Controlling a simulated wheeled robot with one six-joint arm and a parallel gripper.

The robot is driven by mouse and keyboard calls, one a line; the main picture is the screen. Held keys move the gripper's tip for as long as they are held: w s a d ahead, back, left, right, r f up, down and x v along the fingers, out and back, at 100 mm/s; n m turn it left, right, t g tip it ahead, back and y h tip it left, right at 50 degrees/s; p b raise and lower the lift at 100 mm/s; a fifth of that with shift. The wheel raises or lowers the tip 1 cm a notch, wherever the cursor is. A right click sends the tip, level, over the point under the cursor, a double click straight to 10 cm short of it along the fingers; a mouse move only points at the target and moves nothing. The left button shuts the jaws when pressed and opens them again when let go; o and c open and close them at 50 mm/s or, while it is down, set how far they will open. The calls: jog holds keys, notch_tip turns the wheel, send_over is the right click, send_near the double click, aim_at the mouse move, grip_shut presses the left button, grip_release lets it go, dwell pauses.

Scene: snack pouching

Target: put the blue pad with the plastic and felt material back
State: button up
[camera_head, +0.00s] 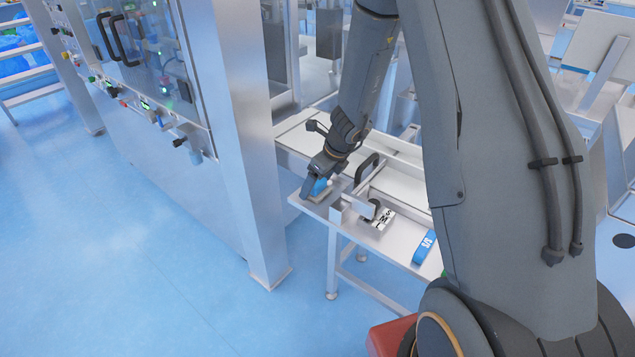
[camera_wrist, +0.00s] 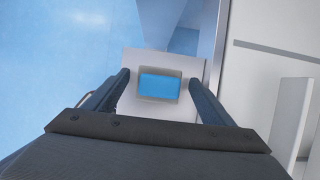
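The blue pad (camera_wrist: 160,86) shows in the wrist view as a blue rectangle inside a grey-beige border. It lies on the pale end of a narrow table (camera_wrist: 140,111). My gripper (camera_wrist: 160,78) is open, with one dark finger on each side of the pad and a gap between each finger and the border. In the head view, my gripper (camera_head: 314,188) points down at the table's left end. The blue pad (camera_head: 320,186) is partly hidden behind a finger there, with a beige edge under it. I cannot tell the fingertips' height above the table.
A black handle (camera_head: 367,168) and metal guides stand just right of the gripper. A black-and-white printed item (camera_head: 380,217) and a blue labelled strip (camera_head: 424,246) lie farther right on the table. A metal machine post (camera_head: 240,140) stands to the left. Blue floor is open at left.

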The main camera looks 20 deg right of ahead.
jog(key=shift+r, duration=0.1)
jog(key=shift+r, duration=0.15)
jog(key=p+v, duration=0.1)
jog(key=v, duration=1.1)
jog(key=s+a+r+n+g+h, duration=0.1)
jog(key=s+r+n, duration=0.1)
jog(key=s+n, duration=0.8)
jog(key=s+a+r+n+g+h, duration=0.1)
jog(key=s+a+r+n, duration=0.1)
jog(key=s+n, duration=0.9)
jog(key=shift+s+r+n+g+h, duration=0.15)
jog(key=shift+r+n+g+h, duration=0.3)
jog(key=shift+n, duration=3.45)
jog(key=shift+r, duration=0.1)
